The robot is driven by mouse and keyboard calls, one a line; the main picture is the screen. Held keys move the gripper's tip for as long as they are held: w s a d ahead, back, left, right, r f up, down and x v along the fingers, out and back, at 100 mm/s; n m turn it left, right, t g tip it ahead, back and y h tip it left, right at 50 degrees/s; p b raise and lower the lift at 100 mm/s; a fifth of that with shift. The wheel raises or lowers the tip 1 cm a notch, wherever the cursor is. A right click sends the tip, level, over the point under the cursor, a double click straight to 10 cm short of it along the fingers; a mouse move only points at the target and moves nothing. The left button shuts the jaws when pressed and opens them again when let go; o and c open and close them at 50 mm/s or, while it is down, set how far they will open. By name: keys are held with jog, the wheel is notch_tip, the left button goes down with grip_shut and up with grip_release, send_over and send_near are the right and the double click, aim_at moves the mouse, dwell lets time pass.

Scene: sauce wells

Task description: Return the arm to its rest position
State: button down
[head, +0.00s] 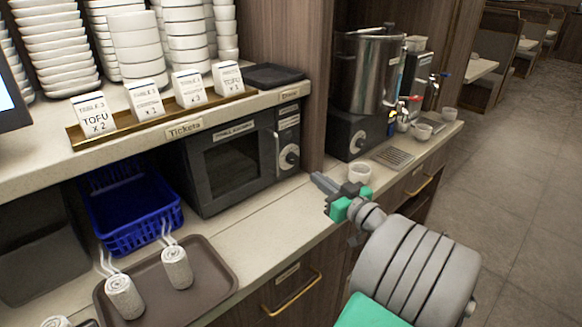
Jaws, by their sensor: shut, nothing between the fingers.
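My gripper (326,184) is at the end of my arm, which reaches in from the lower right. It is above the front part of the lower counter (262,222), to the right of the microwave (236,158). Its fingers are together and nothing shows between them. A small white cup (360,171) stands on the counter just behind the gripper in the picture. I cannot tell whether the two touch. The gripper and wrist hide part of the counter edge.
A brown tray (215,262) holds rolled white towels (176,267), with a blue basket (130,208) behind. The upper shelf holds ticket cards (187,88) and stacked bowls. A metal urn (368,72) and a drip grate (393,157) stand right. The floor (510,190) at right is clear.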

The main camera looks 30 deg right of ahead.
jog(key=w+a+f+n+g+y+p, duration=0.1)
jog(key=a+g, duration=0.1)
jog(key=a, duration=0.4)
jog(key=w+a+f+g+y+p, duration=0.1)
jog(key=a+f+g, duration=0.1)
jog(key=a, duration=0.4)
jog(key=w+a+f+n+g+y+p, duration=0.1)
jog(key=w+a+g, duration=0.1)
jog(key=a+g, duration=0.2)
jog(key=shift+w+a+f+n, duration=0.1)
jog(key=shift+a+f+n, duration=0.05)
jog(key=shift+a, duration=0.6)
jog(key=shift+a+f+n, duration=0.15)
jog(key=shift+a, duration=0.6)
jog(key=s+a+g, duration=0.1)
jog(key=s+a, duration=0.1)
jog(key=s+a+g+h+p, duration=0.1)
jog(key=s+a, duration=0.1)
jog(key=s+a+g+p, duration=0.1)
jog(key=s+a+g, duration=0.1)
jog(key=a, duration=0.1)
jog(key=shift+s+a+f, duration=0.1)
jog(key=shift+s+f, duration=0.05)
jog(key=shift+f, duration=0.05)
jog(key=s+a+r+m+g+h+p, duration=0.1)
jog(key=s+a+m+g+h, duration=0.1)
jog(key=s, duration=0.7)
jog(key=shift+a+m+g+h, duration=0.15)
jog(key=shift+m+g+h, duration=0.15)
jog(key=shift+m+g, duration=0.1)
